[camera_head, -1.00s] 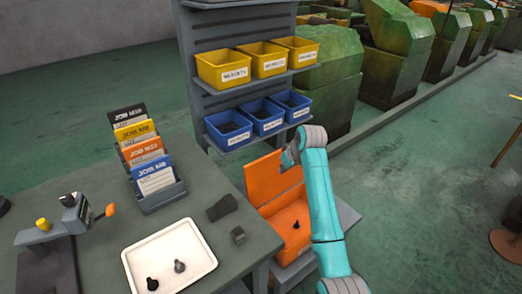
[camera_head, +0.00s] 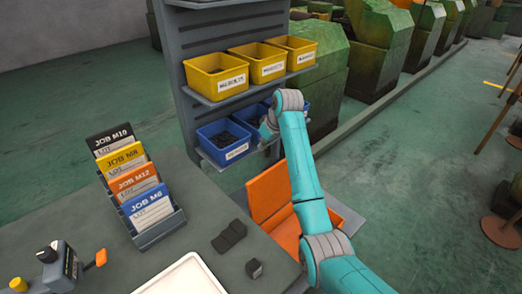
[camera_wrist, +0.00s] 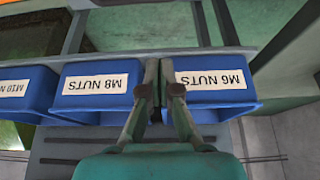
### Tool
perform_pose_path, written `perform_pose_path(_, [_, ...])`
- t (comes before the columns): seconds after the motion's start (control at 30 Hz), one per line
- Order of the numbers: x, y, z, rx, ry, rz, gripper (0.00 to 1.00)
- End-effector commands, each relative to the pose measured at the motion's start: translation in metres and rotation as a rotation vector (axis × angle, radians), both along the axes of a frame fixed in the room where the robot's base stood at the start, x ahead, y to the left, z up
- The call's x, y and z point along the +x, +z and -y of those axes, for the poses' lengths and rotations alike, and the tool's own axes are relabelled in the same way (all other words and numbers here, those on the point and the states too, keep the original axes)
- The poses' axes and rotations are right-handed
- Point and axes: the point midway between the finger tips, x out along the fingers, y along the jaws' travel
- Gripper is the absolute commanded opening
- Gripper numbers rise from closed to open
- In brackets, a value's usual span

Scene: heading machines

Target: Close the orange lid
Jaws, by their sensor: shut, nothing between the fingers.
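The orange lid (camera_head: 268,190) stands raised and open at the back of an orange box (camera_head: 286,232), to the right of the workbench. My arm passes in front of the box and hides its right part. My gripper (camera_head: 267,130) is above the lid's top edge, apart from it, and in front of the blue bins. In the wrist view my gripper (camera_wrist: 160,68) has its fingers shut with nothing held. They overlap the gap between the M8 nuts bin (camera_wrist: 95,87) and the M6 nuts bin (camera_wrist: 214,80).
A rack holds yellow bins (camera_head: 221,88) above blue bins (camera_head: 236,151), close to my gripper. The workbench (camera_head: 205,215) carries a job card holder (camera_head: 160,232), a white tray (camera_head: 187,278) and small dark blocks (camera_head: 229,237). Green machines (camera_head: 379,60) stand behind.

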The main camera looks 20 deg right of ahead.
Motion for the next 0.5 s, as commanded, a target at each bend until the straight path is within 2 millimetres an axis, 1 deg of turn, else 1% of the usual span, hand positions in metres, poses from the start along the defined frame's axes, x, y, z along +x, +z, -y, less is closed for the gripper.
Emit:
perform_pose_path(0.2, [0.014, -0.034, -0.006, 0.001, 0.0, -0.005, 0.0])
perform_pose_path(0.5, [0.03, -0.068, -0.012, 0.0, 0.0, -0.002, 0.0])
